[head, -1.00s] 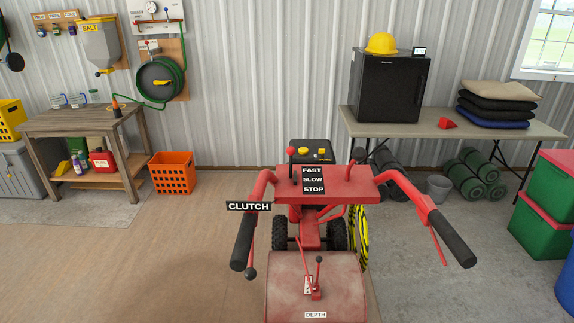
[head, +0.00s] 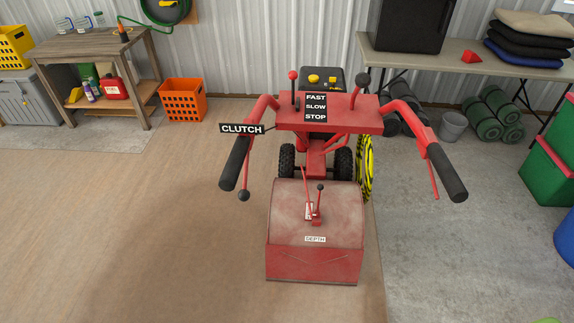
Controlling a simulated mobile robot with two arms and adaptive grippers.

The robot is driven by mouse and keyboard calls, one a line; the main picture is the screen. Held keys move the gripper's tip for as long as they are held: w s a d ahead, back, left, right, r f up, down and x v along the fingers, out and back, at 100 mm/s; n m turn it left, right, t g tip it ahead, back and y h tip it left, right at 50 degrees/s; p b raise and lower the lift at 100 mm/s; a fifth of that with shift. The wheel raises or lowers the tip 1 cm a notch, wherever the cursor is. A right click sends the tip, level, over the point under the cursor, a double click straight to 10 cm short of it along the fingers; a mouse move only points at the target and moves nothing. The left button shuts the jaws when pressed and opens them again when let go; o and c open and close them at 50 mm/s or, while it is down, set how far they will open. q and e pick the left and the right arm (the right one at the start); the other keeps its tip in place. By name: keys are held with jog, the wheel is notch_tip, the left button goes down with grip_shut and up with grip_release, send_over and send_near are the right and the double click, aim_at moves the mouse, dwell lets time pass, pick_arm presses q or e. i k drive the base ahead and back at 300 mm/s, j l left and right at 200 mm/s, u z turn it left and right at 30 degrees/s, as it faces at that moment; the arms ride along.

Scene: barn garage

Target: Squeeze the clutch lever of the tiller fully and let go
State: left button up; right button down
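The red tiller (head: 315,215) stands in the middle of the head view with its two handlebars towards me. A black sign reading CLUTCH (head: 241,129) is beside the left handlebar. The left black grip (head: 236,162) has a thin lever with a dark ball end (head: 243,195) beside it, apart from the grip at its lower end. The right black grip (head: 446,172) has a thin red lever (head: 434,180) along it, standing off from the grip. Neither of my grippers is in view.
A FAST, SLOW, STOP panel (head: 316,106) sits on the tiller's crossbar. An orange crate (head: 183,101) and a wooden bench (head: 95,48) stand back left. A folding table (head: 460,60) and green bins (head: 550,165) are at right. The floor in front and left is clear.

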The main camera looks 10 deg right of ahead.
aim_at(243, 195)
jog(key=i+l, duration=0.1)
jog(key=l, duration=0.2)
jog(key=i+l, duration=0.1)
jog(key=l, duration=0.25)
jog(key=i+l, duration=0.1)
jog(key=l, duration=0.2)
jog(key=u, duration=1.75)
